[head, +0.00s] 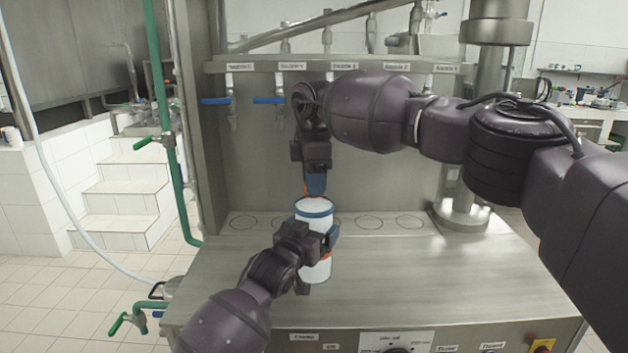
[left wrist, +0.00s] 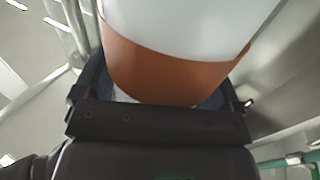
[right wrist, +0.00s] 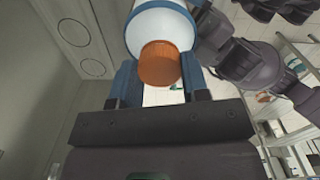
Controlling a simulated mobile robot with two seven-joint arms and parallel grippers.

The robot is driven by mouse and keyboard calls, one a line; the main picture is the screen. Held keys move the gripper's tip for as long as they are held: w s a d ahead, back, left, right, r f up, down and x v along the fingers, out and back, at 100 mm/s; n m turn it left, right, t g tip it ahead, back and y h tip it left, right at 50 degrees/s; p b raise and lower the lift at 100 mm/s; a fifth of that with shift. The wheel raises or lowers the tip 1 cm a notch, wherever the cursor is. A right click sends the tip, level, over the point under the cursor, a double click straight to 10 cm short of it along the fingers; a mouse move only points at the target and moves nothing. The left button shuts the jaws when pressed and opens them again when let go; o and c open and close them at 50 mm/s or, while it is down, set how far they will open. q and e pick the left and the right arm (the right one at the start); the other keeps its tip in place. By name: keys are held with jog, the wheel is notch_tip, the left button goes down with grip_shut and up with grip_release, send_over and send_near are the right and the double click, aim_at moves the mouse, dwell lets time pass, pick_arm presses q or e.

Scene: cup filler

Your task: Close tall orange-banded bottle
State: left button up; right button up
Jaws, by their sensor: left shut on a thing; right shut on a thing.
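The tall bottle (head: 313,218) is white with a blue band near its top and stands roughly upright above the counter. Its orange band (left wrist: 165,72) shows in the left wrist view, low between the fingers. My left gripper (head: 318,256) is shut around the bottle's lower body. The orange cap (right wrist: 159,64) sits at the bottle's top end, between the blue fingers of my right gripper (right wrist: 158,78). My right gripper (head: 315,184) points down from above, shut on the cap. Whether the cap is seated on the neck is hidden.
The steel counter (head: 400,275) is mostly clear, with several marked circles (head: 369,223) along its back. Taps with blue handles (head: 216,101) hang on the panel behind. A green pipe (head: 172,165) runs up the left side. Control labels and a dial (head: 398,350) are at the front.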

jog(key=m, duration=0.5)
jog(key=shift+m, duration=0.3)
jog(key=m, duration=0.4)
jog(key=o, duration=0.9)
jog(key=shift+r, duration=2.2)
jog(key=shift+c, duration=0.2)
